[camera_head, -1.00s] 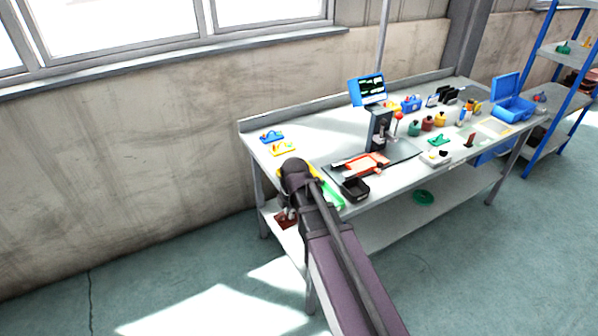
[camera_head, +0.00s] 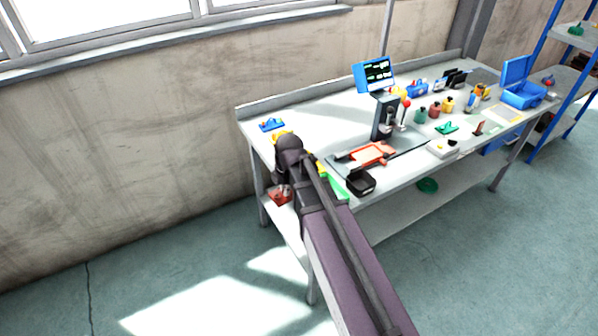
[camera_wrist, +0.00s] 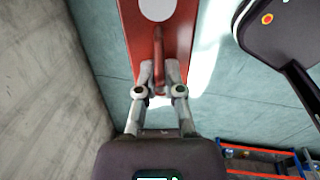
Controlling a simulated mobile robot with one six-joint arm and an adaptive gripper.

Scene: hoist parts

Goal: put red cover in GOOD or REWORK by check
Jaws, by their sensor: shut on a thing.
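The red cover (camera_wrist: 181,32) is a flat red plate with a white round spot and a raised handle. In the wrist view, my gripper (camera_wrist: 159,84) is shut on that handle. In the head view, the red cover (camera_head: 280,198) hangs beside the near left part of the workbench, below my wrist. My arm hides most of the gripper there. The check station (camera_head: 384,118) stands mid-bench, with a blue-framed screen (camera_head: 375,74) behind it and an orange-red tray (camera_head: 371,154) at its foot. I cannot read any GOOD or REWORK label.
A blue part (camera_head: 271,125) sits at the bench's left end, with yellow pieces partly behind my arm. A green strip (camera_head: 334,186) and a black bin (camera_head: 360,182) are at the front edge. Several small parts and an open blue case (camera_head: 523,94) fill the right side.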

